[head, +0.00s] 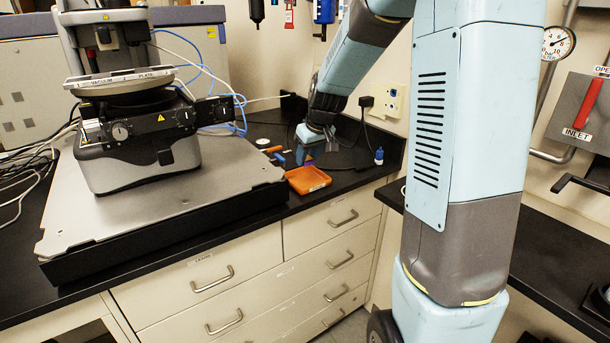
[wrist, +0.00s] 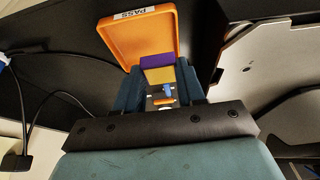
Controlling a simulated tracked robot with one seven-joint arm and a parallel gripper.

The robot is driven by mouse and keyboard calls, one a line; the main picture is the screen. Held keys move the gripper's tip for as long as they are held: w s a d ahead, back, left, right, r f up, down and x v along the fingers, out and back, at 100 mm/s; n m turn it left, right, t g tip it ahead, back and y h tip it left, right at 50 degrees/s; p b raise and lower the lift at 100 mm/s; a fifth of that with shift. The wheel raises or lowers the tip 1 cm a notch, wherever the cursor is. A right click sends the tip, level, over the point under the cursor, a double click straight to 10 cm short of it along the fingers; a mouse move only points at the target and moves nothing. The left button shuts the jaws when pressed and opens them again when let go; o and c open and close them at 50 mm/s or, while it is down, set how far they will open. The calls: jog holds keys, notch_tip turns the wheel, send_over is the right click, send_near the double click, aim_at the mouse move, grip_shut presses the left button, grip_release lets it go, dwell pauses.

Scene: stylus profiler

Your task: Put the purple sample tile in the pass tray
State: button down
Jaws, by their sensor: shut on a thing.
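The pass tray (head: 318,187) is a shallow orange tray on the black bench, right of the profiler; in the wrist view it shows with its PASS label (wrist: 134,14) at the far edge. My gripper (wrist: 158,74) is shut on the purple sample tile (wrist: 157,61), which sits between the fingertips at the near edge of the tray in that view. In the head view my gripper (head: 308,152) points down just behind the tray, and the tile is barely visible. I cannot tell how high the tile is above the bench.
The stylus profiler (head: 140,130) stands on a wide grey plate (head: 180,215) left of the tray. A small blue-capped bottle (head: 379,157) stands to the right, near cables. An orange-handled item (head: 273,150) lies behind the tray. Drawers (head: 330,225) are below the bench edge.

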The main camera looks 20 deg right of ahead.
send_over(306, 181)
jog(key=s, duration=0.1)
notch_tip(306, 181, down, 6)
jog(key=shift+s+d+r, duration=0.15)
jog(key=shift+r, duration=0.1)
jog(key=shift+f, duration=1.65)
jog(key=shift+f, duration=0.2)
jog(key=c, duration=0.7)
grip_release()
jog(key=v, duration=1.1)
jog(key=s+a+r+m, duration=0.1)
jog(key=s+r, duration=0.4)
jog(key=s, duration=0.3)
jog(key=s+a+r+m, duration=0.1)
jog(key=s+r, duration=0.5)
jog(key=s, duration=0.3)
jog(key=shift+m+t+h, duration=0.7)
jog(key=shift+m, duration=0.1)
jog(key=s, duration=1)
jog(key=s+r, duration=0.1)
jog(key=s, duration=0.4)
jog(key=shift+a, duration=0.15)
